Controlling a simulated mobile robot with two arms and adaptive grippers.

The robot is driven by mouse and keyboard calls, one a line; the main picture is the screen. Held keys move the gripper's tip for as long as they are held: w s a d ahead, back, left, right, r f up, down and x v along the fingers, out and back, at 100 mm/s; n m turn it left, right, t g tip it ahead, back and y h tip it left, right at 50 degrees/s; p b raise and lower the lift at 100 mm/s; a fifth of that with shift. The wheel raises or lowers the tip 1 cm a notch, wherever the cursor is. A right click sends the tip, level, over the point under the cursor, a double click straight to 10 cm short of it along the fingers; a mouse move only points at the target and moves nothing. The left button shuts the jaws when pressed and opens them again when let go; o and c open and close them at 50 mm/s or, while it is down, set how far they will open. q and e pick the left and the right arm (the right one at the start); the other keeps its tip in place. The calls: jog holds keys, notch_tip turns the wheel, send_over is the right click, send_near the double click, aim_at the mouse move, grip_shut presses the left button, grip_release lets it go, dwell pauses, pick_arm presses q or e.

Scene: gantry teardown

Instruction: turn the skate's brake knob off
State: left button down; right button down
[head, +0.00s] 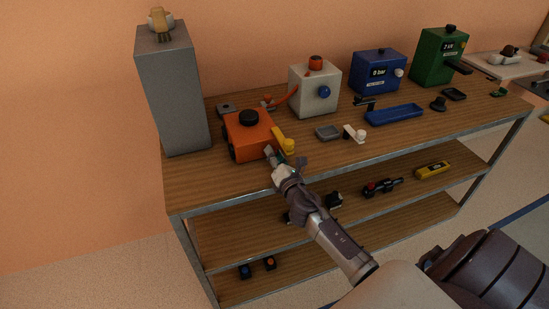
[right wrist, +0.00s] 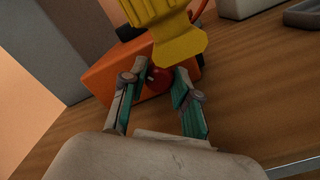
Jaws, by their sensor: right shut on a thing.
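The skate (head: 246,136) is an orange box with dark wheels and a black round cap on top, standing at the left of the top shelf. A yellow part (head: 284,141) sticks out at its right side; it looms large in the right wrist view (right wrist: 176,42). The red brake knob (right wrist: 158,78) is on the skate's orange side, below the yellow part. My right gripper (head: 274,154) is at the skate's front right corner, its fingers shut on the red knob, as the right wrist view (right wrist: 155,88) shows. In the head view the fingers hide the knob. My left gripper is out of view.
A tall grey block (head: 176,92) stands left of the skate. A white box (head: 315,91), a blue box (head: 378,72) and a green box (head: 439,58) stand behind, to the right. A grey tray (head: 328,132) and a white-topped part (head: 354,134) lie right of the gripper.

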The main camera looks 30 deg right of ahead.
jog(key=m, duration=0.3)
jog(key=shift+f+m+b, duration=0.15)
jog(key=shift+m+b, duration=0.15)
jog(key=shift+b, duration=0.05)
jog(key=shift+m, duration=1.6)
jog(key=c, duration=0.9)
grip_release()
jog(key=shift+o, duration=0.2)
